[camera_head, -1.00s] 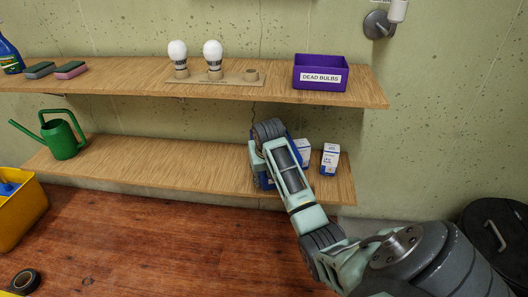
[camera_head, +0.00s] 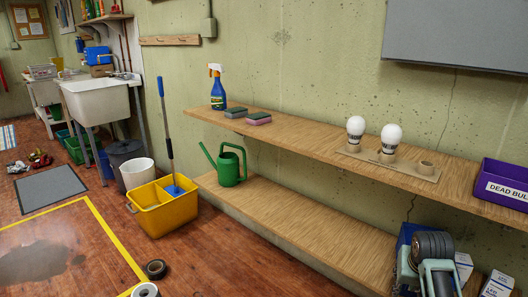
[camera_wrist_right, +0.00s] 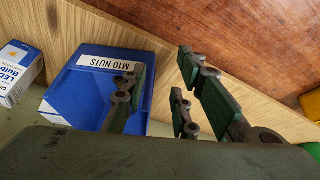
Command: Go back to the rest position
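My right arm shows at the bottom right of the head view, with its wrist part (camera_head: 434,247) over the lower shelf. In the right wrist view my right gripper (camera_wrist_right: 158,70) has its fingers spread apart, with nothing between them. Its fingers are in front of a blue bin (camera_wrist_right: 88,88) labelled M10 NUTS. Part of this bin also shows behind my right arm in the head view (camera_head: 404,238). My left gripper is not in view.
The upper shelf (camera_head: 290,141) holds two bulbs in a holder (camera_head: 388,165), a purple DEAD BULBS box (camera_head: 505,180), sponges and a spray bottle. White bulb boxes (camera_head: 496,284) stand beside my right arm. A yellow mop bucket (camera_head: 163,212) and tape rolls are on the floor.

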